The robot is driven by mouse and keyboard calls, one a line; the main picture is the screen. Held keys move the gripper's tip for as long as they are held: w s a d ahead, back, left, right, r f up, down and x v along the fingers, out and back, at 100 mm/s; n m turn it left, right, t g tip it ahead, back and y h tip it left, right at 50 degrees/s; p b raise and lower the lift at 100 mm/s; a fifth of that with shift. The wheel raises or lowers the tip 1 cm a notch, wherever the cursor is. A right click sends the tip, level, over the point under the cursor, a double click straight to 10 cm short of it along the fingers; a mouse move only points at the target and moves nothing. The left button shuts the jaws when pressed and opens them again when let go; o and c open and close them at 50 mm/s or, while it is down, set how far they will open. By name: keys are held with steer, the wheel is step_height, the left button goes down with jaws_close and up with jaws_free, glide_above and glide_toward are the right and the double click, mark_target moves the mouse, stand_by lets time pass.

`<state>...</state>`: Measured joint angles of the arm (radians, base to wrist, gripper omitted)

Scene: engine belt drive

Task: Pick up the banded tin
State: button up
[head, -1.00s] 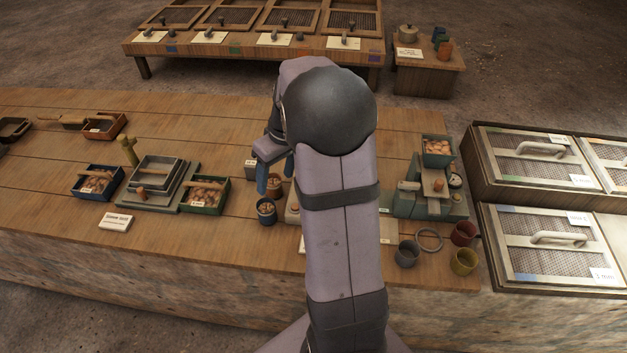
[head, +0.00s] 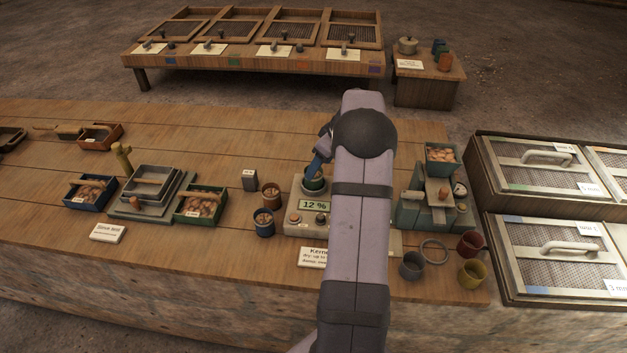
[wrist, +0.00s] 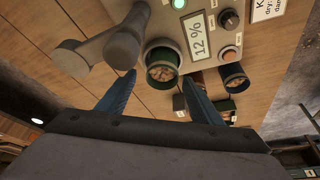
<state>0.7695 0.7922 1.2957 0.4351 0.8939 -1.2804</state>
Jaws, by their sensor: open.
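A green tin (head: 314,181) of brown kernels stands in the round seat of the meter (head: 294,222), whose display reads 12 %. The green tin also shows in the wrist view (wrist: 162,72), with darker and lighter parts on its side. My gripper (head: 318,164) is open and empty close above it. In the wrist view, the blue fingertips of my gripper (wrist: 160,77) lie either side of the tin, apart from it. A brown tin (head: 271,196) and a blue tin (head: 264,224) of kernels stand left of the meter. I cannot clearly make out which tin is banded.
A small dark block (head: 249,180) stands left of the brown tin. A grey-green machine (head: 428,212), a ring (head: 433,251) and empty cups (head: 412,265) are to the right. My arm hides the meter's middle.

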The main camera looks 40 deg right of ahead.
steer(key=shift+a+p+x, duration=0.15)
steer(key=shift+p+x, duration=0.4)
steer(key=shift+x, duration=0.45)
steer(key=shift+a+p+x, duration=0.1)
steer(key=shift+p+x, duration=0.45)
steer(key=shift+x, duration=0.4)
steer(key=shift+w+f, duration=0.35)
steer(key=shift+f, duration=0.25)
steer(key=c, duration=1.3)
step_height(320, 180, up, 10)
steer(key=b, duration=0.2)
steer(key=shift+a, duration=0.1)
